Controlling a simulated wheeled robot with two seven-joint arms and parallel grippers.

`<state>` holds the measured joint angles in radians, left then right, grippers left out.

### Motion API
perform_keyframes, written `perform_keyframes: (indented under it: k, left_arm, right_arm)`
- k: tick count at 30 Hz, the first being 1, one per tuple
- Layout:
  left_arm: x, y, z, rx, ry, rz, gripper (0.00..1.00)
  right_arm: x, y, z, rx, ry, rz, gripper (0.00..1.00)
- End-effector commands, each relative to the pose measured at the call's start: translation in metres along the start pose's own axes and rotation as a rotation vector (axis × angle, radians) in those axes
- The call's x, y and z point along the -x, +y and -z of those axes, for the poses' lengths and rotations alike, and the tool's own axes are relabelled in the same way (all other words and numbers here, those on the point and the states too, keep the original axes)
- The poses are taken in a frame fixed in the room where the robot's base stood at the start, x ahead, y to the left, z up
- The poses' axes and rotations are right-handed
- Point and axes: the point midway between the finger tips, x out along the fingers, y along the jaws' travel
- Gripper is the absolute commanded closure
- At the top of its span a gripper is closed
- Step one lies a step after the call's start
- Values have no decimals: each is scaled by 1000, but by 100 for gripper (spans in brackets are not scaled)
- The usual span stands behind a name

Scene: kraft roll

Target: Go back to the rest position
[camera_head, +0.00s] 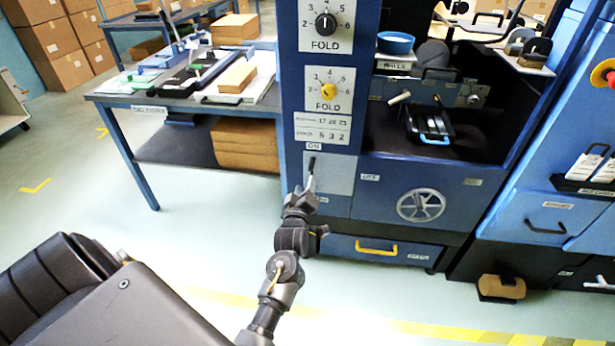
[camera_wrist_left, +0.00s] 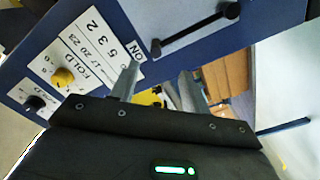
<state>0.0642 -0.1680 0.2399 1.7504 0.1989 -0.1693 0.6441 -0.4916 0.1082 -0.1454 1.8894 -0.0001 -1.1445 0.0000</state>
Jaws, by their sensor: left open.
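My left gripper (camera_head: 303,200) is in front of the blue machine's lower left panel, just below the ON label. In the left wrist view its two grey fingers (camera_wrist_left: 160,88) stand apart, open, with nothing held between them. A black lever (camera_wrist_left: 195,30) on the panel lies beyond the fingertips, apart from them, beside the ON label (camera_wrist_left: 135,48). In the head view the gripper partly covers this panel. My right gripper is in neither view.
The blue machine (camera_head: 365,275) has FOLD dials (camera_head: 325,24), a grey handwheel (camera_head: 420,205) and a drawer with a yellow handle (camera_head: 376,247). A delivery table (camera_head: 150,180) stands at left. Stacked cartons (camera_head: 50,40) are behind. The floor at left is clear.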

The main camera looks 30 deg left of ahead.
Motion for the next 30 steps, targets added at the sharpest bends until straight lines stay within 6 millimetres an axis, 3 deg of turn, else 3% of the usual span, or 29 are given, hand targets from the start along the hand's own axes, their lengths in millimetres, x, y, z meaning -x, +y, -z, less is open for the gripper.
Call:
perform_keyframes:
  k: [6,24,28,30]
  left_arm:
    - [19,0,0,0,-1,1,54]
    - [20,0,-1,-13,-3,1,54]
    - [21,-9,-21,-122,-108,51,54]
    - [27,-10,-47,-236,-245,70,54]
  right_arm:
    - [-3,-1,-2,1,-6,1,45]
    - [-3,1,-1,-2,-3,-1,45]
    - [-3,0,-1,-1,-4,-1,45]
    - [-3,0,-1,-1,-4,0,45]
